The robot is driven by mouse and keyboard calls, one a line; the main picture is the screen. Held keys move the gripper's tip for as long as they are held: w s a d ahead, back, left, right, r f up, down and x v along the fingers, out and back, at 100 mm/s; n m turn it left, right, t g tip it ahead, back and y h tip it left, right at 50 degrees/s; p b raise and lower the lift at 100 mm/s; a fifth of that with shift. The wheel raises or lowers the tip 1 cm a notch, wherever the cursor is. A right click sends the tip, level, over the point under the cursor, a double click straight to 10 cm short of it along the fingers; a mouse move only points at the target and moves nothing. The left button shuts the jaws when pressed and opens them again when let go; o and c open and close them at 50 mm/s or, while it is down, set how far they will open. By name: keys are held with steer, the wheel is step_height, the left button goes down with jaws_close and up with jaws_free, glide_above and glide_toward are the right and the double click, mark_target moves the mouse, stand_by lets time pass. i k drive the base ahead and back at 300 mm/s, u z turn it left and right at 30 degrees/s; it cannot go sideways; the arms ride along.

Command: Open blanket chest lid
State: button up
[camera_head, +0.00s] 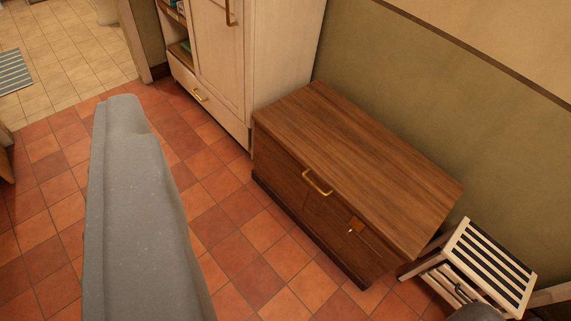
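The blanket chest (310,205) is a low dark-brown wooden box against the green wall, right of centre. Its lid (355,160) lies flat and closed. A brass handle (318,183) sits at the upper front, near the lid's front edge. A small brown patch with a pale spot (354,228) is on the front, right of the handle. A large grey part of mine fills the left foreground, apart from the chest in the picture. I cannot make out two fingertips of my gripper or whether they are open.
A cream wardrobe (222,60) with brass handles stands beyond the chest's left end. A slatted stool (487,262) stands close to its right end. The red tiled floor (240,255) before the chest is clear. A doorway at upper left shows pale tiles and a striped mat (14,72).

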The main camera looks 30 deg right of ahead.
mark_target(397, 192)
steer(key=z, duration=0.15)
steer(key=i, duration=0.95)
steer(key=z, duration=0.55)
